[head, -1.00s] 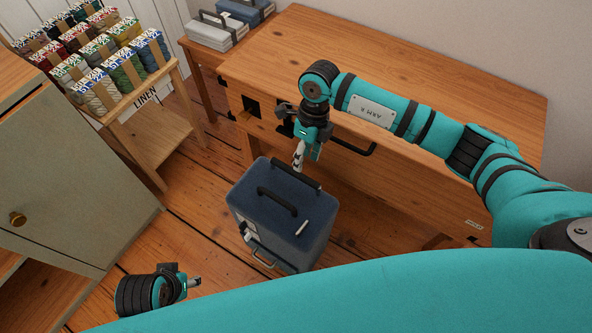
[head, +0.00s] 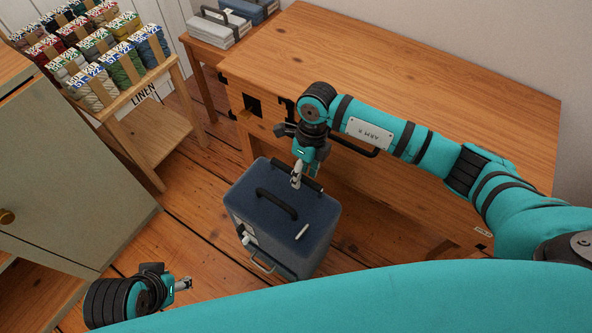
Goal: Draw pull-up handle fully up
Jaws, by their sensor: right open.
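A dark blue suitcase (head: 258,222) stands upright on the floor in the middle of the head view. A black carry handle (head: 277,203) arches over its top. A second black bar, which looks like the pull-up handle (head: 312,185), lies low along the top's far edge, partly hidden by my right gripper. My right gripper (head: 297,182) points down at this bar with open fingers; I cannot tell whether they touch it. My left gripper (head: 186,285) is low at the left, apart from the suitcase; its finger gap is not clear.
A wooden desk (head: 420,75) with a black bar handle stands just behind the suitcase. A yarn rack (head: 140,112) is at the upper left, and a grey-green cabinet (head: 70,190) at the left. Open plank floor lies left of the suitcase.

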